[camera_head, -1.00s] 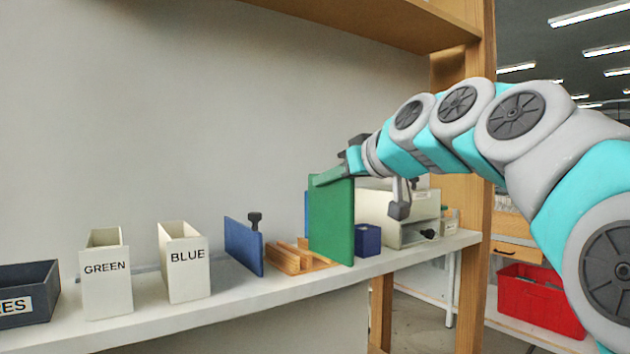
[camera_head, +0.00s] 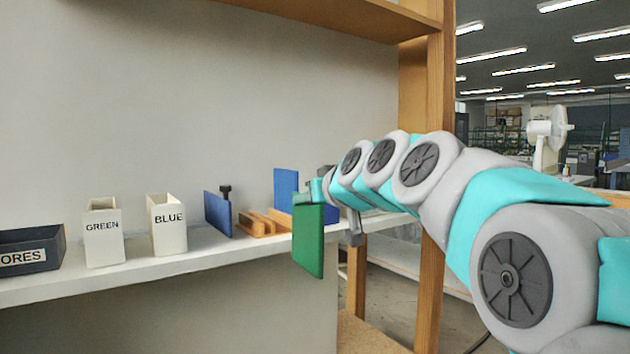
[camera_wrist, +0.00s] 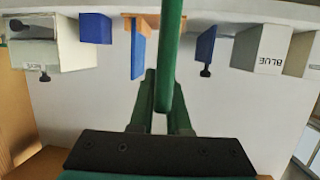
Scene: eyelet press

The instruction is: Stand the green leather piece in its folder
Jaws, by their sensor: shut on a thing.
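The green leather piece (camera_head: 308,238) is a flat upright panel, held in front of the shelf's front edge. My gripper (camera_head: 316,192) is shut on it near its top. In the wrist view the piece (camera_wrist: 170,55) is seen edge-on between the fingers of my gripper (camera_wrist: 162,105). The white folder labelled GREEN (camera_head: 103,235) stands upright with an open top at the left of the shelf, well away from the piece. The white folder labelled BLUE (camera_head: 168,230) stands just right of it.
A dark bin (camera_head: 30,250) sits at the shelf's left end. A blue panel with a black knob (camera_head: 217,213), a wooden rack (camera_head: 262,223) and another blue panel (camera_head: 285,188) stand right of the folders. A wooden post (camera_head: 428,150) rises at the right.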

